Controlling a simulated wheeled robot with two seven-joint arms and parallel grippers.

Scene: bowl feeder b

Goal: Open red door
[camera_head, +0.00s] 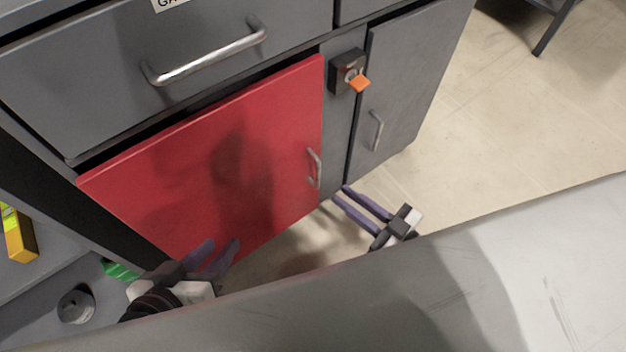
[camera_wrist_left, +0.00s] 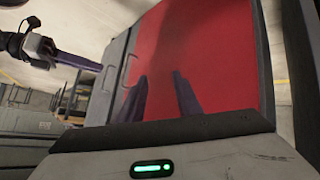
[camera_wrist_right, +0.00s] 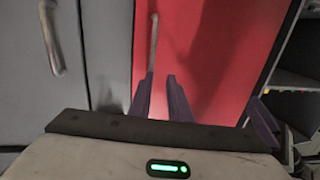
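The red door (camera_head: 215,150) fills the lower left cabinet front in the head view, with a dark gap along its top edge. Its silver handle (camera_head: 315,168) is near the right edge. My right gripper (camera_head: 340,194) is open and empty, low and just right of the handle. In the right wrist view the handle (camera_wrist_right: 153,45) stands upright ahead of its fingers (camera_wrist_right: 156,80), apparently not touched. My left gripper (camera_head: 223,243) is open and empty in front of the door's lower part. The left wrist view shows its fingers (camera_wrist_left: 160,75) against the red panel (camera_wrist_left: 205,50).
A grey drawer (camera_head: 150,75) with a silver handle sits above the door. A dark lock box with an orange tab (camera_head: 360,84) and a closed grey door (camera_head: 400,95) are to the right. A grey surface (camera_head: 420,290) crosses the foreground. Floor at right is clear.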

